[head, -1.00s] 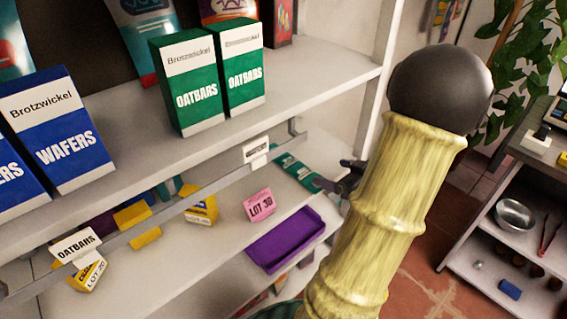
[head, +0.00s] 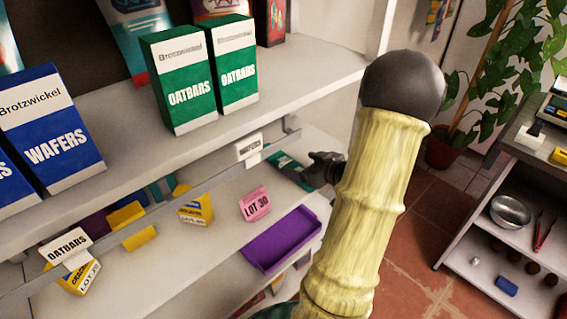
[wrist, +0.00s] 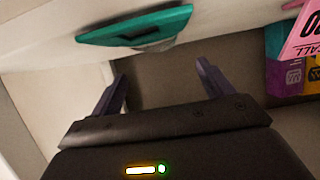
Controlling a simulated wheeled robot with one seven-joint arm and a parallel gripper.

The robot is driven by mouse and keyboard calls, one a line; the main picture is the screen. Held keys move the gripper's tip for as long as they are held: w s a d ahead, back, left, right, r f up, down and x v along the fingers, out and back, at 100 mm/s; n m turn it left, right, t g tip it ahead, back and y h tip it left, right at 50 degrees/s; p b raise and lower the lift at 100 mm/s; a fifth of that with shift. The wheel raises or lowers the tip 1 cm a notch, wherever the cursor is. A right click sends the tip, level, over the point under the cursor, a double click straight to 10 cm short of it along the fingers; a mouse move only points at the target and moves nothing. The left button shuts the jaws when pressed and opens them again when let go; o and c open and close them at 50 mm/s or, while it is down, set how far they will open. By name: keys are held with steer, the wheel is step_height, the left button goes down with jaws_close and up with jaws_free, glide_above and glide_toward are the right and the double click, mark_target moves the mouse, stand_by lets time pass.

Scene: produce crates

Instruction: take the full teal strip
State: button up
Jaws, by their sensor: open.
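A teal strip (head: 288,163) lies on the lower shelf in the head view, its right part hidden behind my gripper (head: 310,172). In the wrist view the teal strip (wrist: 135,28) shows near the top, lying on a pale surface. My gripper (wrist: 160,75) is open there, its two dark fingers apart with nothing between them. The strip is beyond the fingertips and looks apart from them. I cannot tell from these views whether the strip is full.
On the lower shelf are a pink LOT 30 card (head: 256,204), a purple tray (head: 282,239) and yellow boxes (head: 195,208). The upper shelf (head: 290,88) with green OATBARS boxes (head: 178,85) overhangs. A price rail (head: 150,218) runs along the lower shelf.

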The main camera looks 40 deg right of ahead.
mark_target(285, 160)
steer(key=shift+x, duration=1)
steer(key=x, duration=0.5)
steer(key=shift+f, duration=0.3)
steer(key=shift+c, duration=0.2)
steer(key=c, duration=1.1)
